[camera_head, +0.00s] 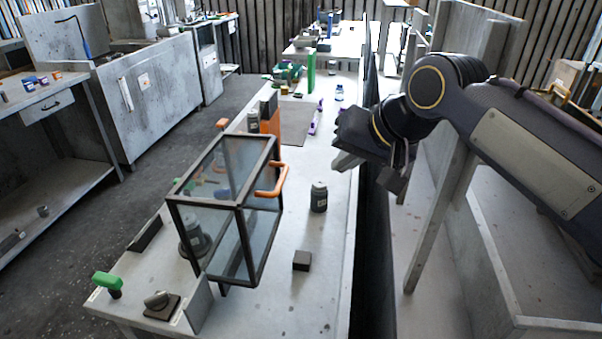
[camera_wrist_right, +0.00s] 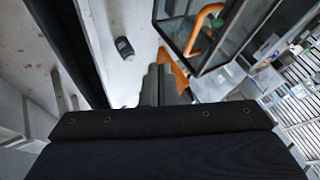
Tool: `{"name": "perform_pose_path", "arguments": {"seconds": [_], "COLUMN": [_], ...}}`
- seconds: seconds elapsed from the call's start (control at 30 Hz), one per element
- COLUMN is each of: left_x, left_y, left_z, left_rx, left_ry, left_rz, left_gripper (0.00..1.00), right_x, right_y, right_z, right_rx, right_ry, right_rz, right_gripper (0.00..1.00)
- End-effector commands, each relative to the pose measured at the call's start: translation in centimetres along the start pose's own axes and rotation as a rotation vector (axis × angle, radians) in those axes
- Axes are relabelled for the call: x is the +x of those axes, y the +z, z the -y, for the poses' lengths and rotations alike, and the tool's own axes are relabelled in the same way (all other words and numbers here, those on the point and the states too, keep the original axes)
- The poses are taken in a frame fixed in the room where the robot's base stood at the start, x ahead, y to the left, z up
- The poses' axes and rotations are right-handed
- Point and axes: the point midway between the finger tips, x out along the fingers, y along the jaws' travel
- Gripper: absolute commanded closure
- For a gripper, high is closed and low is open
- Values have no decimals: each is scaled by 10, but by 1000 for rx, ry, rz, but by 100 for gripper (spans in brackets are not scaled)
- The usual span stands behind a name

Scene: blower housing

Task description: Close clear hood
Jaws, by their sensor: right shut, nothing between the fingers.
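The clear hood (camera_head: 258,240) is a dark-framed box with see-through panels on the near part of the long light bench. Its orange handle (camera_head: 273,182) is on the right side, near the top. The hood looks tilted; I cannot tell exactly how far open it is. A grey round part (camera_head: 193,238) shows through its panels. In the right wrist view, the hood frame (camera_wrist_right: 232,48) and orange handle (camera_wrist_right: 203,25) are at the upper right. My right gripper (camera_head: 345,161) is shut and empty, right of the handle and apart from it. My left gripper is not in view.
A dark jar (camera_head: 319,197) stands between the hood and the bench's right edge, and also shows in the wrist view (camera_wrist_right: 124,47). A small dark block (camera_head: 302,261) lies nearer. A green-handled item (camera_head: 107,281) is at the front left. Grey partitions (camera_head: 440,150) stand at right.

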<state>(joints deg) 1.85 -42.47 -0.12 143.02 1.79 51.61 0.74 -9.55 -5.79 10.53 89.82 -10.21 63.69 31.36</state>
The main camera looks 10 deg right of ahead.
Motion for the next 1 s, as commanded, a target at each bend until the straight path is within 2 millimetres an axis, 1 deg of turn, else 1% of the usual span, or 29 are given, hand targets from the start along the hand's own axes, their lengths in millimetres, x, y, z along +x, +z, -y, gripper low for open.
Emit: {"name": "perform_pose_path", "arguments": {"seconds": [0.07,0.17,0.4,0.53,0.57,0.6,0.73,0.83,1.0], "left_x": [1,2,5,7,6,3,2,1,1], "left_y": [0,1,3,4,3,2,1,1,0], "left_z": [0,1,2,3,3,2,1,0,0], "left_rx": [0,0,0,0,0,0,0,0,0], "left_ry": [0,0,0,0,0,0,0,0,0], "left_rz": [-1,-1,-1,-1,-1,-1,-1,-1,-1], "left_gripper": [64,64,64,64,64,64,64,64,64], "right_x": [6,20,72,98,102,101,107,110,111], "right_y": [0,0,1,1,0,-2,-3,-4,-4], "right_z": [1,0,0,0,2,12,28,34,38], "right_rx": [-1,-1,0,-1,-2,-5,-3,-1,0], "right_ry": [-1,1,2,1,-1,-3,-2,-1,-1], "right_rz": [-1,1,4,2,2,-1,-1,-2,-3], "right_gripper": [100,100,100,100,100,100,100,100,100]}}
